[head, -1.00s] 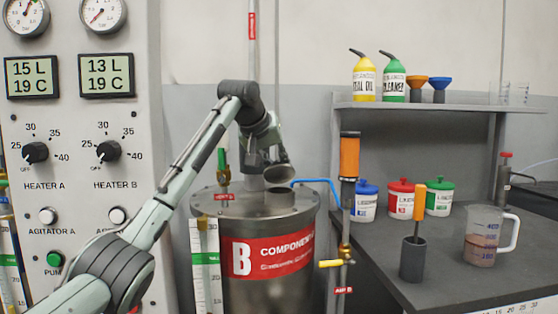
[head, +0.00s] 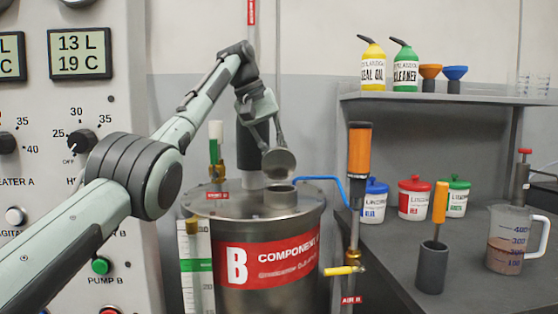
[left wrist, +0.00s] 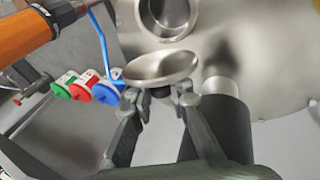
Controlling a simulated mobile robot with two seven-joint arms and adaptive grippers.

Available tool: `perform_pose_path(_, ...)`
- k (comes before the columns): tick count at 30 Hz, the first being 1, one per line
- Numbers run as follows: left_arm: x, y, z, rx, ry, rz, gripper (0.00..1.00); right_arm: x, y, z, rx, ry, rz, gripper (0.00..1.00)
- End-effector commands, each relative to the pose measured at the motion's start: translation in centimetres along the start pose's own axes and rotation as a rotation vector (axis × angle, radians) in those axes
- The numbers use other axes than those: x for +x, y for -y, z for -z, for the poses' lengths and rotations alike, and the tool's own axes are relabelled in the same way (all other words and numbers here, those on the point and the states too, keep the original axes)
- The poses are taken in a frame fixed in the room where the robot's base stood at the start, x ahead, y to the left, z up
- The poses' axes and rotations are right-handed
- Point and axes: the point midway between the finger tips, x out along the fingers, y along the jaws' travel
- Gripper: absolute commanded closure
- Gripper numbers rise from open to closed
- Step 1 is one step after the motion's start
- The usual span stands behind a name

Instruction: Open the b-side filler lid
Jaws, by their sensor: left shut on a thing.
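The B-side tank (head: 270,275), a steel drum with a red "B COMPONENT" label, stands at the centre of the head view. My left gripper (head: 270,144) is over its top, shut on the round steel filler lid (head: 279,162). The lid is tilted steeply, above and apart from the short filler neck (head: 281,197). In the left wrist view the lid (left wrist: 160,67) sits at my fingertips (left wrist: 160,93), and the open round filler neck (left wrist: 168,14) lies beyond it. The fingers' exact grip on the lid is partly hidden. My right gripper is not in view.
A dark vertical pipe (head: 250,148) rises behind the neck. A blue hose (head: 322,179) and an orange-handled fitting (head: 359,150) are to the right. The bench (head: 395,270) carries tubs and a measuring jug (head: 512,240). The control panel (head: 65,110) is at left.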

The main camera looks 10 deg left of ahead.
Motion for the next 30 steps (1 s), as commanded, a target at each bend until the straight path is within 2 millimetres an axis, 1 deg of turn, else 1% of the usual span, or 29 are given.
perform_pose_path(10, 0.0, 0.0, 0.0, -0.003, 0.000, 0.000, 1.00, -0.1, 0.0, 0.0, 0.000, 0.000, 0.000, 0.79)
perform_pose_path(11, 0.0, 0.0, 0.0, -0.003, 0.000, 0.000, 0.82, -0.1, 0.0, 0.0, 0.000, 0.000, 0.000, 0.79)
perform_pose_path(16, 0.0, 0.0, 0.0, -0.003, 0.000, 0.000, 0.61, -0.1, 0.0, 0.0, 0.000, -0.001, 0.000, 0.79)
perform_pose_path(23, 0.0, 0.0, 0.0, -0.003, 0.000, 0.000, 0.61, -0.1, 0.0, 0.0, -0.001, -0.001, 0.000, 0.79)
perform_pose_path(26, -0.5, 0.0, 0.4, 0.001, -0.021, -0.002, 0.61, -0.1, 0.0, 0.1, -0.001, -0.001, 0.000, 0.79)
perform_pose_path(29, -2.5, 0.0, 2.0, 0.018, -0.106, -0.004, 0.61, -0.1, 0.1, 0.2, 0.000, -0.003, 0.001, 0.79)
perform_pose_path(30, -3.7, 0.0, 3.0, 0.028, -0.161, -0.007, 0.61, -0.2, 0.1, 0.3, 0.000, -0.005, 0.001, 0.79)
